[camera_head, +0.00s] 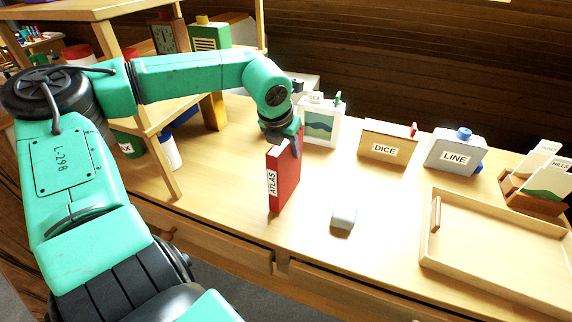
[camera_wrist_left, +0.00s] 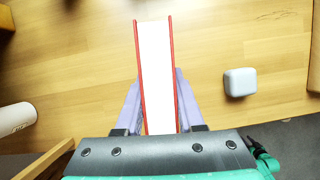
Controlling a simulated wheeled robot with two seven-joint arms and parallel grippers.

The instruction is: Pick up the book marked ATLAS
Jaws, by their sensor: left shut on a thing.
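The red book marked ATLAS (camera_head: 284,183) stands upright near the front of the wooden table, its labelled spine facing left of me. My left gripper (camera_head: 290,142) is over its top and shut on it. In the left wrist view the book (camera_wrist_left: 156,70) shows its white page edges and red covers between the two purple fingers of the gripper (camera_wrist_left: 155,108). I cannot tell whether the book's bottom touches the table.
A small pale block (camera_head: 343,216) lies right of the book. A wooden tray (camera_head: 432,240) is at the right. A wooden shelf (camera_head: 160,158) rises at the left.

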